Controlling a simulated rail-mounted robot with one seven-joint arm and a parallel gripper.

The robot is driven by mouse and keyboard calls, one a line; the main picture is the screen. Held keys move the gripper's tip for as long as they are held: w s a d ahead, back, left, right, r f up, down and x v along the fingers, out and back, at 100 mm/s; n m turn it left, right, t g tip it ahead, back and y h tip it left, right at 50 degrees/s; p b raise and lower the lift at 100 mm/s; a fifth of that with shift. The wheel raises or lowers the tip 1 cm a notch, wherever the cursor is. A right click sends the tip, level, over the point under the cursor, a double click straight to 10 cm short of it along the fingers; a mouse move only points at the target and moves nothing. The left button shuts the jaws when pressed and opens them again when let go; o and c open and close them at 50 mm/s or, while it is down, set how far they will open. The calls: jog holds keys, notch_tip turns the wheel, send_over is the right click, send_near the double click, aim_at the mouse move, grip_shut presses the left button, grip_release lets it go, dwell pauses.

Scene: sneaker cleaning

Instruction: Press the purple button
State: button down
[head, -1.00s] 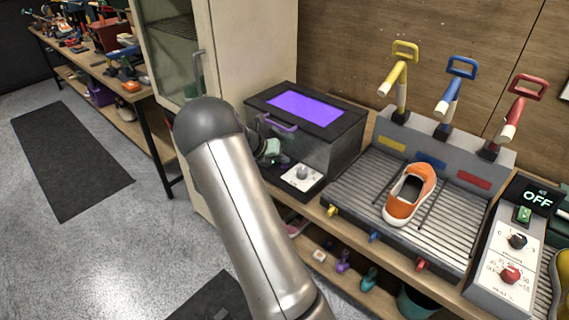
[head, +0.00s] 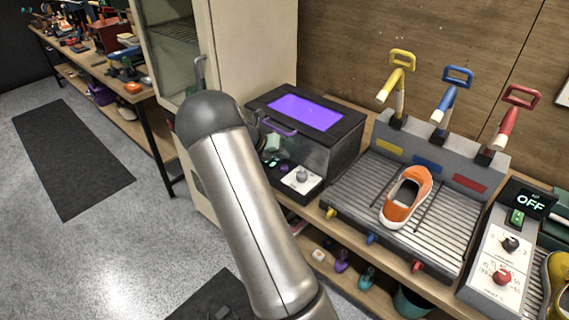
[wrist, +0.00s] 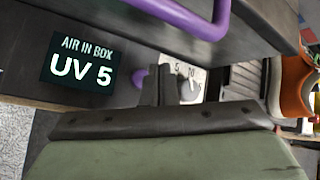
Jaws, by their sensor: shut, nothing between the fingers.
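The purple button (wrist: 138,77) shows in the wrist view on the front panel of the dark box, between the lit display (wrist: 82,62) and the white dial plate. The display reads "AIR IN BOX UV 5". My gripper (wrist: 157,84) is shut and empty, its fingertips just right of the button in the picture; I cannot tell if they touch it. In the head view the button (head: 284,167) is a small dark purple spot left of the dial (head: 302,176). My fingertips cannot be made out there, behind my arm.
The box has a purple handle (wrist: 190,18) just above my fingers and a purple lit window (head: 306,110) on top. To its right, an orange sneaker (head: 407,197) lies on a grey ribbed rack (head: 350,205). A cabinet (head: 250,60) stands behind left.

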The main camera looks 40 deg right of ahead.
aim_at(281, 168)
notch_tip(281, 168, up, 3)
jog(key=shift+r+p, duration=0.2)
jog(key=shift+p, duration=0.95)
jog(key=shift+f, duration=0.1)
jog(key=s+a+r+m+t+y, duration=0.1)
jog(key=s+a+r+m+y, duration=0.35)
jog(key=s+a+m, duration=0.7)
jog(key=s+a+r+m+t+y, duration=0.1)
jog(key=s+a+r+m+y, duration=0.2)
jog(key=s+a+r+m, duration=0.75)
jog(key=s+a+f+m+y, duration=0.1)
jog(key=s+a+f+m, duration=0.2)
jog(key=s+a, duration=0.5)
jog(key=a+f, duration=0.1)
jog(key=a, duration=0.2)
jog(key=shift+f+m+y, duration=0.3)
jog(key=shift+f+y, duration=0.05)
jog(key=shift+f, duration=0.05)
